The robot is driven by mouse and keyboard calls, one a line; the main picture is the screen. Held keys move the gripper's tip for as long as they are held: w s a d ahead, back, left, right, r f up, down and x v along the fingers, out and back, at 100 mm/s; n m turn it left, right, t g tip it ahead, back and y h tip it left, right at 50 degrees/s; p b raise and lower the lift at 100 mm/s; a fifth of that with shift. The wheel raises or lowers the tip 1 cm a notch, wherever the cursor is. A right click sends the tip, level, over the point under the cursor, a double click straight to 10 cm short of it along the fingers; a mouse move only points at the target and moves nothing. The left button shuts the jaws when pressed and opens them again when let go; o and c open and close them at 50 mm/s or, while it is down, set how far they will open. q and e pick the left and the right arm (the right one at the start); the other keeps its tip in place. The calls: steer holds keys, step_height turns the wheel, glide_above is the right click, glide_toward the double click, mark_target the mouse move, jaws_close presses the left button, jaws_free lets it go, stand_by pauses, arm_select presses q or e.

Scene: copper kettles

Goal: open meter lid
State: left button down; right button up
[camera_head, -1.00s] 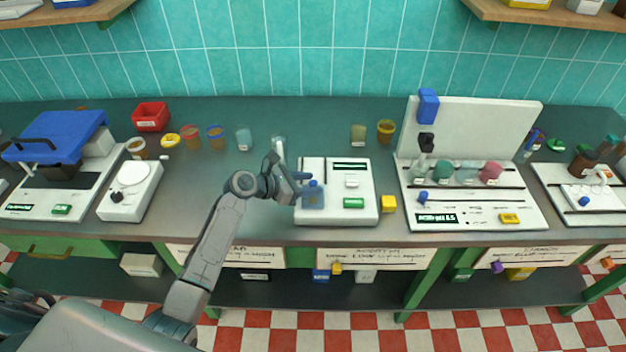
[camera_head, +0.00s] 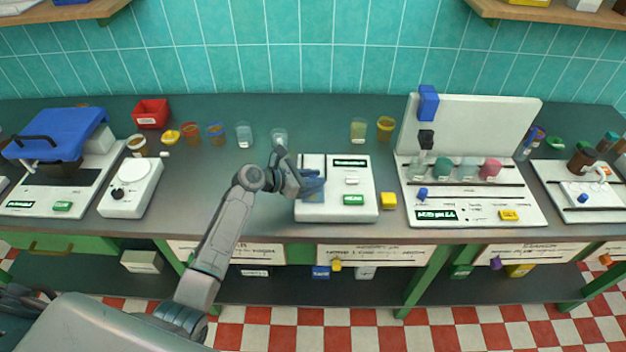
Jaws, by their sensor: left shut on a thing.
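The meter (camera_head: 336,208) is a white box at the middle of the bench, with a dark display and a green button on its right half. Its lid (camera_head: 314,187) is small, blue and see-through, at the left half of the box. The lid looks raised and tilted, but its exact angle is hard to tell. My left gripper (camera_head: 304,181) is at the lid's left side, shut on the lid. The fingers partly hide the lid and the spot of contact. My right gripper is not in view.
A white dial device (camera_head: 130,190) and a blue-lidded machine (camera_head: 60,135) are at left. A white panel station (camera_head: 470,205) is at right.

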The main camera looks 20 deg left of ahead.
arm_select(q)
steer(key=w, duration=0.1)
steer(key=w+a, duration=0.1)
steer(key=w, duration=0.1)
steer(key=shift+w, duration=0.25)
steer(key=c, duration=1.3)
jaws_free()
steer(key=shift+o, duration=0.2)
steer(key=shift+s+a+b, duration=0.35)
steer(key=shift+s+a, duration=0.05)
steer(key=b+v, duration=0.2)
steer(key=v, duration=0.7)
steer(key=shift+s+a+r, duration=0.2)
steer(key=shift+a+r, duration=0.05)
steer(key=shift+r, duration=0.05)
